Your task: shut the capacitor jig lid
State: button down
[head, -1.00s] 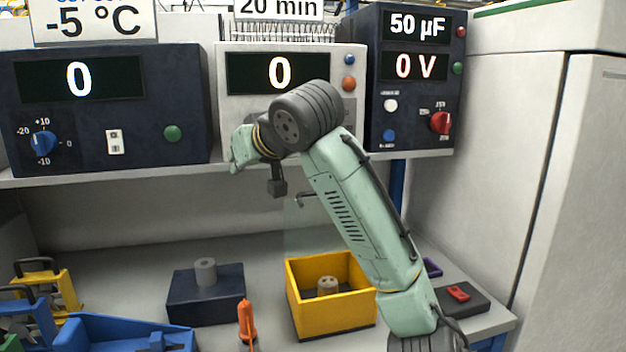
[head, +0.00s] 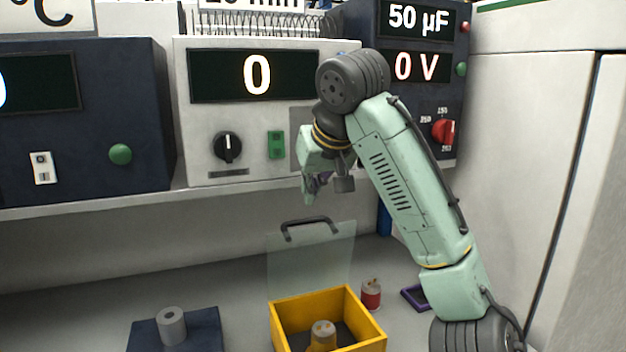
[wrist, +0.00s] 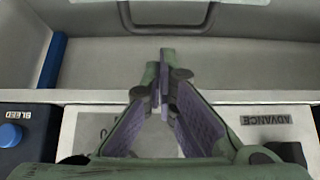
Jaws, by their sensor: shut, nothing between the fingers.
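The capacitor jig is a yellow open-topped box (head: 280,325) on the bench in the head view, with a tan cylindrical piece (head: 322,335) inside. Its clear lid (head: 315,262) stands up at the back of the box, open, with a dark handle (head: 310,224) along its top edge. In the wrist view the handle (wrist: 165,28) crosses the top, beyond my fingertips. In the wrist view my gripper (wrist: 163,85) is shut and empty.
A shelf with instruments, including a white unit reading 0 (head: 255,75), hangs close above and behind my gripper. A dark block with a grey cylinder (head: 171,325) is at left.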

jog(key=x, duration=0.6)
jog(key=shift+p, duration=0.4)
